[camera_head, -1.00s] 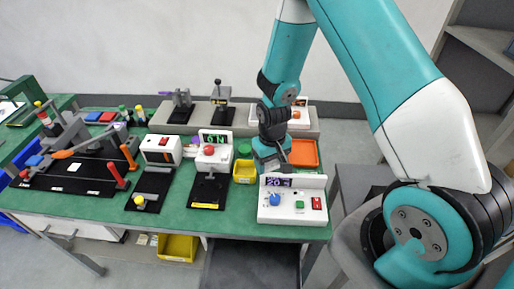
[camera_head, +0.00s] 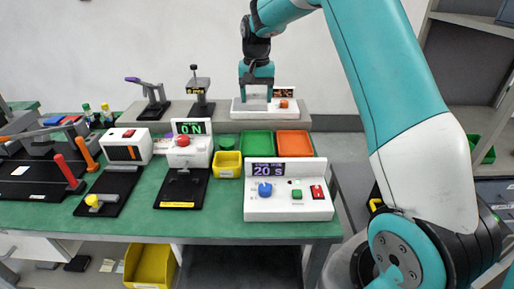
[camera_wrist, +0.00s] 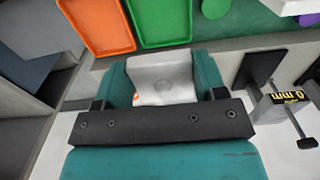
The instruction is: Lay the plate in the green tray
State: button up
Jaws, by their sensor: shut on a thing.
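My gripper (camera_head: 256,99) points down at the white unit (camera_head: 240,108) on the raised back shelf. In the wrist view its teal fingers (camera_wrist: 163,75) stand apart, with a pale grey piece (camera_wrist: 165,70) filling the gap between them. I take this piece for the plate; its full outline is hidden by the fingers and the dark gripper bar. The green tray (camera_head: 257,143) lies flat on the bench in front of the shelf, left of the orange tray. The green tray also shows at the top of the wrist view (camera_wrist: 160,22) and looks empty.
The orange tray (camera_head: 295,143) is right beside the green tray. A yellow bin (camera_head: 228,165) and a white control box (camera_head: 288,205) reading 20 S stand in front. A press with a red knob (camera_head: 190,150) is left. A black clamp stand (camera_head: 200,100) shares the shelf.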

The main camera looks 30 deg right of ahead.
aim_at(257, 149)
notch_tip(257, 149, down, 16)
jog(key=shift+f, duration=0.2)
jog(key=o, duration=0.5)
jog(key=shift+f, duration=0.15)
jog(key=shift+o, duration=0.9)
